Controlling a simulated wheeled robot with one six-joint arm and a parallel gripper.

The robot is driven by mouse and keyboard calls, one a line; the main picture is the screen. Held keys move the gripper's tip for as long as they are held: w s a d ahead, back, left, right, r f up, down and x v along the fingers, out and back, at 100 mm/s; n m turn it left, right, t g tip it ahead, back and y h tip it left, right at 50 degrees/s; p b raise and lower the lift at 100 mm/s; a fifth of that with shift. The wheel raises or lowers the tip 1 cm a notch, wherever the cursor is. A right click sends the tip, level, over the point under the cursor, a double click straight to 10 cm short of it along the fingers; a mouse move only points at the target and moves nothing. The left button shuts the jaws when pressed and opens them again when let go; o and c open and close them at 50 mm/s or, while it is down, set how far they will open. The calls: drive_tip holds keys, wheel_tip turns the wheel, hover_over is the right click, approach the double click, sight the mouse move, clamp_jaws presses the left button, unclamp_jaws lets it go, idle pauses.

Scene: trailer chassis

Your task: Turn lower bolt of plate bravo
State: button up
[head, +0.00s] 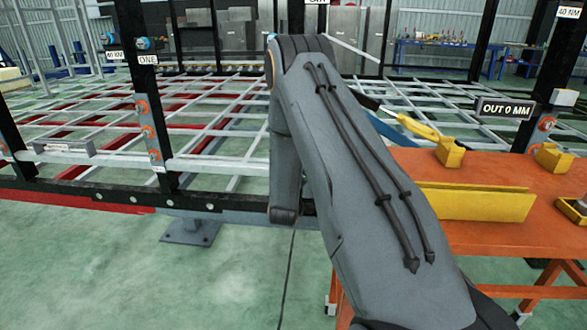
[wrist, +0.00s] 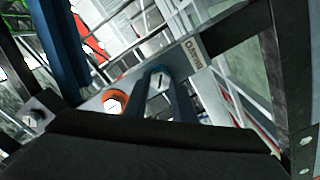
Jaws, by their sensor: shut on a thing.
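In the wrist view, a pale plate (wrist: 92,112) runs diagonally across the picture, with a small label (wrist: 196,52) that seems to read BRAVO, turned over. A bolt with a blue collar and light hex head (wrist: 158,79) sits on it near the label. My gripper (wrist: 158,88) has its two dark blue-grey fingers on either side of this bolt, shut on it. A second bolt with an orange collar (wrist: 115,102) is just left of it. I cannot tell for certain which is the lower bolt. In the head view my arm hides the gripper and this plate.
In the head view, an orange table (head: 485,175) with yellow blocks and a yellow-handled tool (head: 415,126) stands right of my arm. Black posts (head: 143,90) and the grid chassis fill the left. Green floor (head: 110,265) is clear at front left. A blue bar (wrist: 60,40) is close in the wrist view.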

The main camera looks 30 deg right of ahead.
drive_tip(key=shift+w+r, duration=0.1)
drive_tip(key=shift+r, duration=0.05)
drive_tip(key=o, duration=1.1)
drive_tip(key=shift+c, duration=0.2)
drive_tip(key=v, duration=0.7)
drive_tip(key=shift+s+a+p, duration=0.25)
drive_tip(key=shift+s+p, duration=0.05)
drive_tip(key=shift+p, duration=0.05)
